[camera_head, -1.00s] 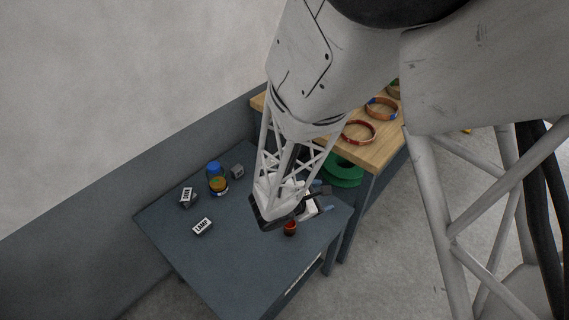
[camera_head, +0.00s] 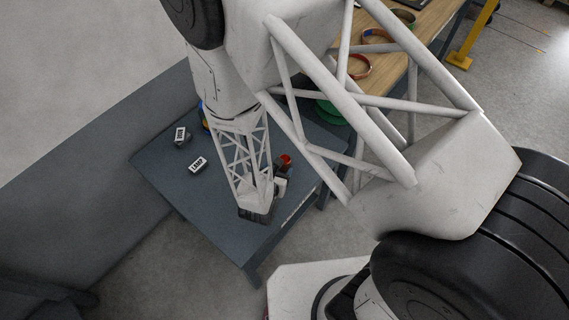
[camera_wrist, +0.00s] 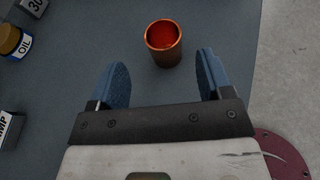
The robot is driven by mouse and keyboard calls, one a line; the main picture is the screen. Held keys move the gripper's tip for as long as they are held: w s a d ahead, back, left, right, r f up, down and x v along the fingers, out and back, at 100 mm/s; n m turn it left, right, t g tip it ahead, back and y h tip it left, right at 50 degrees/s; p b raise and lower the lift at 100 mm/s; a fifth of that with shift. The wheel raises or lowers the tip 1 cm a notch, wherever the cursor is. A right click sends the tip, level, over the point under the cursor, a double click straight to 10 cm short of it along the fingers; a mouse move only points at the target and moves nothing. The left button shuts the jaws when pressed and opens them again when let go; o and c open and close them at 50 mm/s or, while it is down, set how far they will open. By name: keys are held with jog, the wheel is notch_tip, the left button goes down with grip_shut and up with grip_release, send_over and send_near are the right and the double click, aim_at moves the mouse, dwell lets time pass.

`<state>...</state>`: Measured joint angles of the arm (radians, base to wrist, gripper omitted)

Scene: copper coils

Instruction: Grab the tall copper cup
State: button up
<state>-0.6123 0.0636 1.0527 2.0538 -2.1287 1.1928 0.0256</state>
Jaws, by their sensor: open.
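The copper cup (camera_wrist: 164,45) stands upright on the grey-blue table in the wrist view, ahead of my gripper and roughly centred between its fingers. In the head view the cup (camera_head: 286,159) is a small red-orange shape near the table's right side, partly hidden by my arm. My gripper (camera_wrist: 161,78) is open and empty, with its two blue fingers apart. The cup lies just beyond the fingertips, and no contact shows. In the head view the fingers are hidden or too small to make out.
On the grey-blue table (camera_head: 168,165) are a LAMP box (camera_head: 197,164) and another labelled box (camera_head: 181,136). An OIL jar (camera_wrist: 14,42) stands left in the wrist view. A wooden bench (camera_head: 435,25) with coils is behind. A dark red disc (camera_wrist: 282,152) lies beyond the table edge.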

aim_at(286, 158)
jog(key=shift+w, duration=0.1)
jog(key=shift+x, duration=1.2)
jog(key=shift+w+d, duration=0.1)
jog(key=shift+d, duration=0.05)
jog(key=shift+x, duration=2.5)
jog(key=shift+d, duration=0.1)
jog(key=shift+c, duration=0.3)
jog(key=c, duration=1)
